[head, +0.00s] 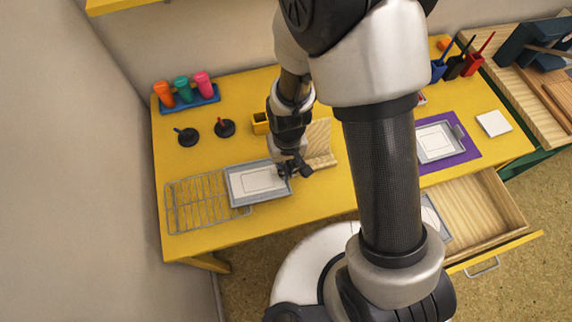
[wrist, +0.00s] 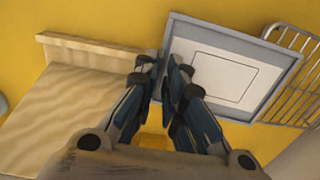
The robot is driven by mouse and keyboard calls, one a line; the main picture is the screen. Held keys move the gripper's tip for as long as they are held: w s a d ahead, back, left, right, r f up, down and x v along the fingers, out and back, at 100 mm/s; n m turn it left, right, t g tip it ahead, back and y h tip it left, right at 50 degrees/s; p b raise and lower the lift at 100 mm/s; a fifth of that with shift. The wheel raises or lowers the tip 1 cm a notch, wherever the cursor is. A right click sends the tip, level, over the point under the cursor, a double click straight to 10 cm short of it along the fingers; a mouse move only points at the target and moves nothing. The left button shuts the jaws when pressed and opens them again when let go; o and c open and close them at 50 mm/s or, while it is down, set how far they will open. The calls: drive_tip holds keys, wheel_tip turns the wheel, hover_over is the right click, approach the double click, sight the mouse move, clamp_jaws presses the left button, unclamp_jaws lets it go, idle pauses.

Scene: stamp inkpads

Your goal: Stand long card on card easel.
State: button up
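A white card (head: 262,182) with a thin outlined rectangle lies in a grey tray (head: 233,188) at the front left of the yellow table; the card also shows in the wrist view (wrist: 222,77). I cannot tell whether this is the long card. The wooden card easel (head: 320,141), with a raised ledge, stands just right of and behind the tray; it fills the left of the wrist view (wrist: 70,100). My gripper (head: 289,172) is over the tray's easel-side edge. In the wrist view my fingertips (wrist: 163,68) are a narrow gap apart, with nothing clearly held between them.
A wire rack (head: 190,200) adjoins the tray's left. Bottles (head: 183,90) and two dark stampers stand behind. A second tray (head: 437,142) on a purple mat, a small white square (head: 494,123) and an open drawer (head: 490,215) are at the right.

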drive_tip(key=shift+o, duration=1.3)
drive_tip(key=shift+r, duration=0.15)
drive_tip(key=s+d+r+m+t+p, duration=0.1)
drive_tip(key=d+r+p, duration=0.2)
drive_tip(key=r, duration=1.1)
drive_tip(key=s+d+r+t+p, duration=0.1)
drive_tip(key=d+r+p, duration=0.25)
drive_tip(key=r, duration=0.95)
drive_tip(key=s+d+r+m+t, duration=0.1)
drive_tip(key=s+d+r+t, duration=0.1)
drive_tip(key=s+d+r, duration=0.4)
drive_tip(key=s+r+b, duration=0.1)
drive_tip(key=s+r, duration=0.1)
drive_tip(key=s, duration=0.1)
drive_tip(key=shift+r+m+t, duration=0.3)
drive_tip(key=shift+r, duration=0.1)
